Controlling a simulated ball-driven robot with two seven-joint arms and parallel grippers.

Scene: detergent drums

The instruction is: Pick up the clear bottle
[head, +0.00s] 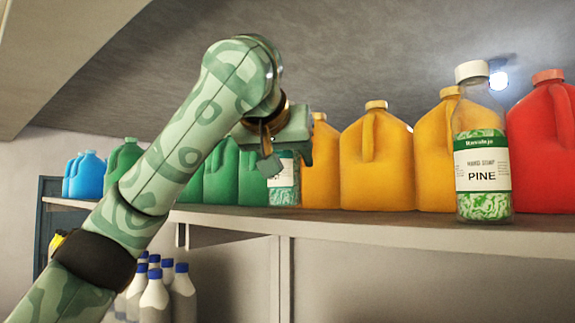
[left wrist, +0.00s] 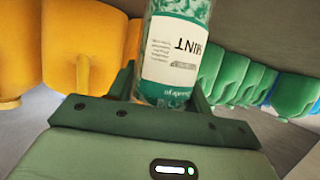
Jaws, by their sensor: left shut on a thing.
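A clear bottle with a green-and-white MINT label (left wrist: 177,50) is between the fingers of my left gripper (left wrist: 163,92) in the left wrist view, where it appears upside down. In the head view this bottle (head: 285,188) shows only its lower part at the shelf; my gripper hides its top. My left gripper (head: 283,150) is shut on it. From the head view I cannot tell whether its base touches the shelf. A second clear bottle, labelled PINE with a white cap (head: 482,160), stands upright at the right on the shelf. My right gripper is not in view.
Orange jugs (head: 377,165) and a red jug (head: 545,145) stand on the shelf (head: 400,228) to the right of the held bottle. Green jugs (head: 222,175) and blue jugs (head: 85,177) stand to the left. White bottles with blue caps (head: 155,298) stand below.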

